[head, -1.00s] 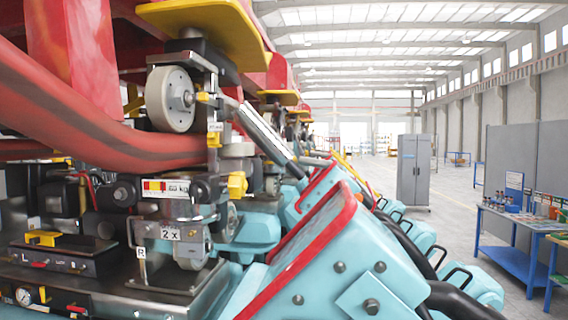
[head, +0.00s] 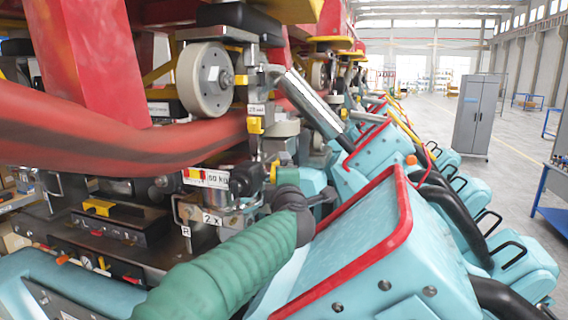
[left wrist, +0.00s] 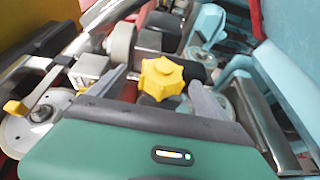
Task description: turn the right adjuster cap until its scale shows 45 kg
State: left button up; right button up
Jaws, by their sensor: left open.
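A yellow lobed adjuster cap (left wrist: 162,78) lies between the two grey fingers of my left gripper (left wrist: 159,80) in the left wrist view. The fingers are apart, one on each side, and I cannot tell whether either touches it. In the head view the cap (head: 273,172) is a small yellow patch beside my green left gripper (head: 287,176), whose fingers are hidden. A white scale label (head: 207,178) with a red and yellow marker is left of the cap. It seems to end in "50 kg", but the print is blurred. An "R" tag (head: 186,231) hangs below. My right gripper is not in view.
A thick red rail (head: 120,140) runs across above the label. A white wheel (head: 204,80) is over it. Pale blue seat shells with a red edge (head: 345,235) stand close right of my left arm.

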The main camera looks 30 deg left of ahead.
pick_arm(q)
jog(key=x, duration=0.2)
jog(key=p+x, duration=0.1)
jog(key=x, duration=0.2)
jog(key=f+p+x, duration=0.1)
jog(key=x, duration=0.2)
jog(key=shift+w+a, duration=0.1)
jog(key=shift+a, duration=0.15)
jog(key=shift+s+a+r, duration=0.15)
jog(key=shift+s+r, duration=0.05)
jog(key=shift+s, duration=0.35)
jog(key=shift+s+d+r, duration=0.1)
jog(key=shift+s+d, duration=0.05)
jog(key=shift+d, duration=0.1)
jog(key=shift+c, duration=0.7)
jog(key=shift+d, duration=0.25)
jog(key=shift+c, duration=1.3)
jog(key=shift+w+d, duration=0.2)
jog(key=shift+d, duration=0.05)
jog(key=c, duration=0.5)
jog(key=shift+a, duration=0.1)
jog(key=c, duration=0.4)
jog(key=shift+a, duration=0.15)
jog(key=shift+c, duration=0.3)
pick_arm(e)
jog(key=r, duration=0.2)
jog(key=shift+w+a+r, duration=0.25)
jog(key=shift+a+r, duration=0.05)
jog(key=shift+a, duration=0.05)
